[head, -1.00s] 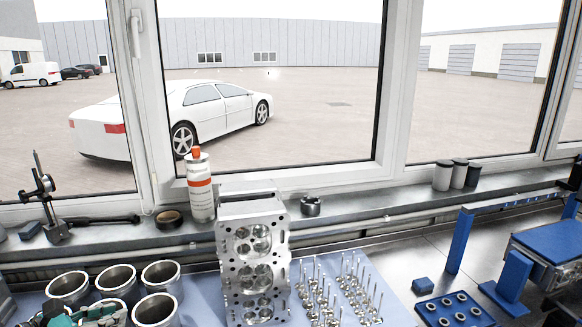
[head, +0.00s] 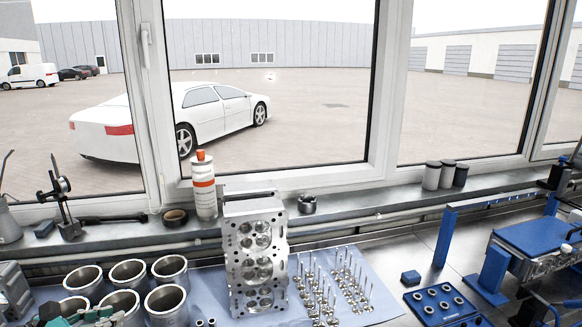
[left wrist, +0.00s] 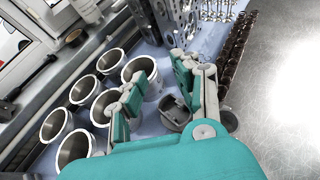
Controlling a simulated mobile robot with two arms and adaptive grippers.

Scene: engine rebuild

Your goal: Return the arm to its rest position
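My left gripper (head: 85,318) shows in teal and grey at the bottom left edge of the head view, partly cut off, by the metal cylinder liners (head: 128,271). In the left wrist view its two fingers (left wrist: 158,80) stand apart with nothing held between them. Beyond and below them lies a small dark grey part (left wrist: 175,110) on the blue mat, apart from the fingers as far as I can tell. I cannot make out my right gripper in either view.
An upright cylinder head (head: 255,247) stands on the blue mat (head: 385,300), beside rows of valves (head: 335,285). A spray can (head: 204,190) stands on the sill. A blue tray (head: 440,306) and blue stand (head: 447,235) are at right. The wrist view shows bare metal bench (left wrist: 280,90) at right.

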